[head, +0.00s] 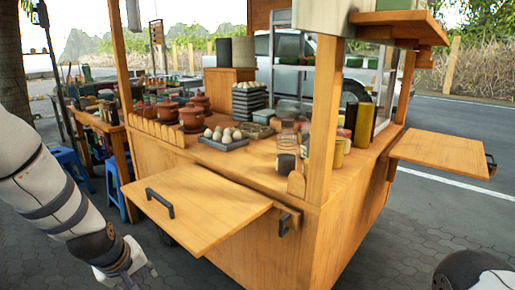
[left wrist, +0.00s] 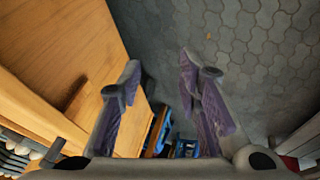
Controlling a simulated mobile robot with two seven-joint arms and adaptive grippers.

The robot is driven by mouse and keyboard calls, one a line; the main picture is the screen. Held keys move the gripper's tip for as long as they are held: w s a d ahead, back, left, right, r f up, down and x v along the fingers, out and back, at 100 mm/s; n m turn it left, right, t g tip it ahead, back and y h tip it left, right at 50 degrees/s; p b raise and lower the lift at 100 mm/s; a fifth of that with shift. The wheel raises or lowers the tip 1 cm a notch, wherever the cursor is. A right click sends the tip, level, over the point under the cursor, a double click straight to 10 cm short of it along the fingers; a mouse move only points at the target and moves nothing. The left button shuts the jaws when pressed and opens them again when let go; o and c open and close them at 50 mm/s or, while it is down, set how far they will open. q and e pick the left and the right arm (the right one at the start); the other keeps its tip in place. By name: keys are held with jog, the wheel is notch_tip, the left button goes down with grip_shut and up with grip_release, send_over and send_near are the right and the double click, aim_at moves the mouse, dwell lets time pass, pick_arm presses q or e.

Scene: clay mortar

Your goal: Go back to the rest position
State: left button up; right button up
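My left gripper (head: 138,275) hangs low at the bottom left in the head view, beside the front of the wooden food cart (head: 270,235) and left of its fold-out shelf (head: 205,205). In the left wrist view this gripper (left wrist: 160,78) has its two purple-padded fingers spread apart with nothing between them; the pavement shows behind. Of my right arm only a rounded part shows at the bottom right of the head view; its gripper is out of the picture. Several brown clay pots (head: 192,117) stand on the cart counter, away from my left gripper.
The front shelf is bare and juts out beside my left arm. A tray of pale round items (head: 224,138), jars and bottles (head: 364,124) crowd the counter. Another bare shelf (head: 440,152) sticks out at the right. Blue stools (head: 72,170) stand at the left. Paved ground in front is clear.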

pick_arm(q)
jog(key=s+d+f+m+g, duration=0.2)
jog(key=s+f+m+g, duration=0.1)
jog(key=s+f, duration=0.9)
jog(key=s+d+m+g+p, duration=0.1)
jog(key=s+d+m+g, duration=0.1)
jog(key=s, duration=1.4)
jog(key=s+d+f+m+g, duration=0.1)
jog(key=s+d+m+g, duration=0.1)
jog(key=s, duration=1.4)
jog(key=shift+d+f+m+p, duration=0.2)
jog(key=shift+m+p, duration=0.15)
jog(key=shift+m, duration=0.35)
pick_arm(e)
jog(key=shift+w+r+t, duration=0.5)
jog(key=shift+w+r, duration=0.65)
jog(key=shift+r, duration=0.05)
pick_arm(q)
jog(key=shift+a, duration=0.1)
